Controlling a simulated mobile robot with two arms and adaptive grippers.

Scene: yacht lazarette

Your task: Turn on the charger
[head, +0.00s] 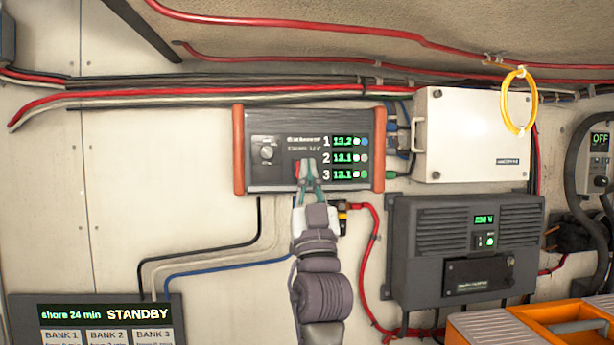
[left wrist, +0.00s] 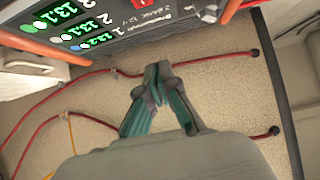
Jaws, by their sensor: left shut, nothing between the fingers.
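The charger (head: 262,180) is a dark grey box with orange end caps on the wall. It has a knob (head: 267,152) at its left and three numbered green displays (head: 346,158), reading about 13.2, 13.1 and 13.1. A red switch (head: 298,169) shows at its lower middle, partly covered by my left gripper (head: 308,166). The left gripper is shut and empty, its tips at the switch; I cannot tell whether they touch it. In the left wrist view the shut fingertips (left wrist: 158,72) are near the lettered face of the charger (left wrist: 135,38). My right gripper is not in view.
A white box (head: 470,140) with a yellow ring (head: 519,100) is right of the charger. Below it is a dark vented unit (head: 425,235) with a lit display. A STANDBY panel (head: 95,313) is at lower left. Cables run above and below. An orange case (head: 560,312) stands lower right.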

